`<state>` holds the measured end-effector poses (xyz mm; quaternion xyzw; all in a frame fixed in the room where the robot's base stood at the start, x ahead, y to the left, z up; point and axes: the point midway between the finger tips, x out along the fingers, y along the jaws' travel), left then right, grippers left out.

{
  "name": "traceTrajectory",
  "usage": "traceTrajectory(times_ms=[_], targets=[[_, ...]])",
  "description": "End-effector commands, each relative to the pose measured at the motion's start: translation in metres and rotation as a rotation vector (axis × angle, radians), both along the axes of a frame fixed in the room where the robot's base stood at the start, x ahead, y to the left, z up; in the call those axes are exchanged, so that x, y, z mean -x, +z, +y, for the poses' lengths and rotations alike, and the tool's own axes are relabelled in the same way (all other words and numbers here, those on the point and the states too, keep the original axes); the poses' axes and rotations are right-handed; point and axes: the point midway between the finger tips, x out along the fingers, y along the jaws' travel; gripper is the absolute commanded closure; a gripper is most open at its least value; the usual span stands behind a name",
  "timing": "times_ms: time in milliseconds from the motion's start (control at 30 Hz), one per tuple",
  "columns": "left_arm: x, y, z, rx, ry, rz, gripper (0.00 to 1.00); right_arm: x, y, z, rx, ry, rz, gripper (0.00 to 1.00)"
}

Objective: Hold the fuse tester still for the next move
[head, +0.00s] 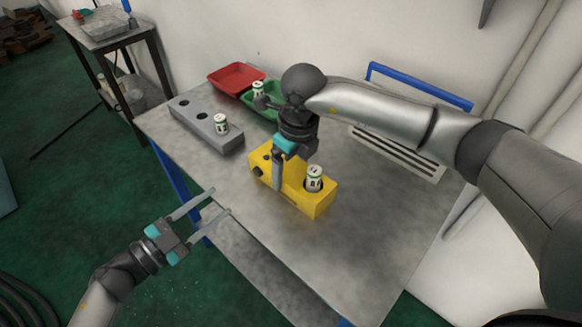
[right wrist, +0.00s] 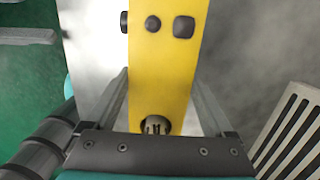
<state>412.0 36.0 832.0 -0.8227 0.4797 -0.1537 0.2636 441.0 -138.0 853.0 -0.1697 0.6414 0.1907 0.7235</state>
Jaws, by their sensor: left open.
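The yellow fuse tester (head: 318,204) stands on the table, with a white and green fuse (head: 314,176) upright in its near-right end. My right gripper (head: 280,180) reaches down over the tester's middle. In the right wrist view its fingers lie along both long sides of the yellow body (right wrist: 160,75), apparently touching it. Dark round and square features show on the tester's top, and a dark knob on its side. My left gripper (head: 208,202) is open and empty, off the table's left edge, well apart from the tester.
A grey block (head: 190,118) with holes holds one fuse (head: 221,124). Behind it are a red tray (head: 236,77) and a green tray (head: 272,108), with a fuse (head: 258,89) at the green one. A slotted grey panel (head: 400,152) lies right. The front tabletop is clear.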

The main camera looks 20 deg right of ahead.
Motion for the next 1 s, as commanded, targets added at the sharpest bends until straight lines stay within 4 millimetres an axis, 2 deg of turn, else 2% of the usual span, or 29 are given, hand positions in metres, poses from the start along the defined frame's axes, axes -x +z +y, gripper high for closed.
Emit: traceTrajectory(times_ms=[67,533,1000], targets=[[0.0000,0.0000,0.0000,0.000,0.000,0.000,0.50,0.0000,0.0002,0.0001,0.000,0.000,0.000,0.30],[0.0000,0.0000,0.0000,0.000,0.000,0.000,0.50,-0.0001,0.0006,0.0002,0.000,0.000,-0.001,0.83],[0.0000,0.0000,0.0000,0.000,0.000,0.000,0.50,-0.0004,0.0010,0.0002,-0.001,0.000,-0.002,0.84]])
